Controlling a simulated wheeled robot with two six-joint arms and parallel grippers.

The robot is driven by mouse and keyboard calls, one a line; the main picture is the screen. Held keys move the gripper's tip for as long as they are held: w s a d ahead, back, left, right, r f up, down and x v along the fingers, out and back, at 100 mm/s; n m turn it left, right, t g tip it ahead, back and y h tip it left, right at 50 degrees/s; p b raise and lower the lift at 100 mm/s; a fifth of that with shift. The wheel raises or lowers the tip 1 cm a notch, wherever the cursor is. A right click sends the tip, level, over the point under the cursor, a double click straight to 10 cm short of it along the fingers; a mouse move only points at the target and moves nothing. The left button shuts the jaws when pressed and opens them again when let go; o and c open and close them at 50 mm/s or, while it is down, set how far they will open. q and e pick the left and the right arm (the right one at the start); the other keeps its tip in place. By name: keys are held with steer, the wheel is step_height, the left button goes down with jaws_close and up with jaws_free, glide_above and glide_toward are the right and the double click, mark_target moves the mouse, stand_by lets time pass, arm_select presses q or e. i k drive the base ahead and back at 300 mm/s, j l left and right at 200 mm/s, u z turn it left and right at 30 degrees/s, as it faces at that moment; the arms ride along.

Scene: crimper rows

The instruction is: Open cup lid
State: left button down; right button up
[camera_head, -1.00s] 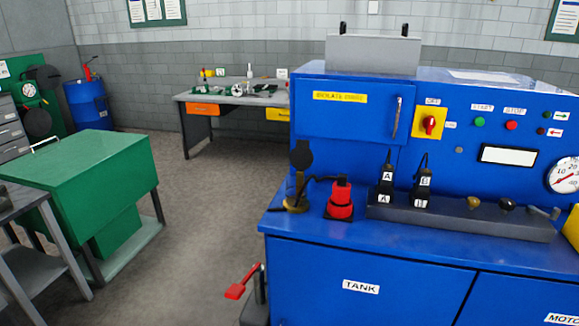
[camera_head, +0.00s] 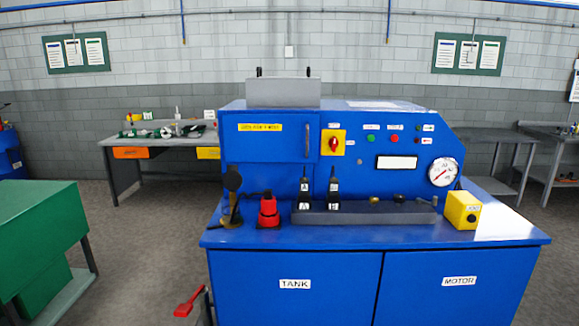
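A small brass-coloured cup (camera_head: 232,218) stands at the left front of the blue machine's top, in the head view. A dark round lid-like disc (camera_head: 232,179) shows above it, raised on edge rather than lying over the cup. The cup is small here, and I cannot make out its mouth or the hinge. Neither of my grippers is in view, and nothing touches the cup.
A red and black fitting (camera_head: 268,210) stands right beside the cup. A dark block (camera_head: 365,216) with two labelled black plugs and a yellow box (camera_head: 463,210) are farther right. A red-handled lever (camera_head: 190,302) sticks out at lower left.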

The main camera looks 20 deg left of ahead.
mark_target(233, 180)
steer(key=i+j+z, duration=0.1)
steer(key=j+z, duration=0.35)
steer(key=i+j+z, duration=0.1)
steer(key=j+z, duration=0.2)
steer(key=z, duration=0.15)
steer(key=j+z, duration=0.4)
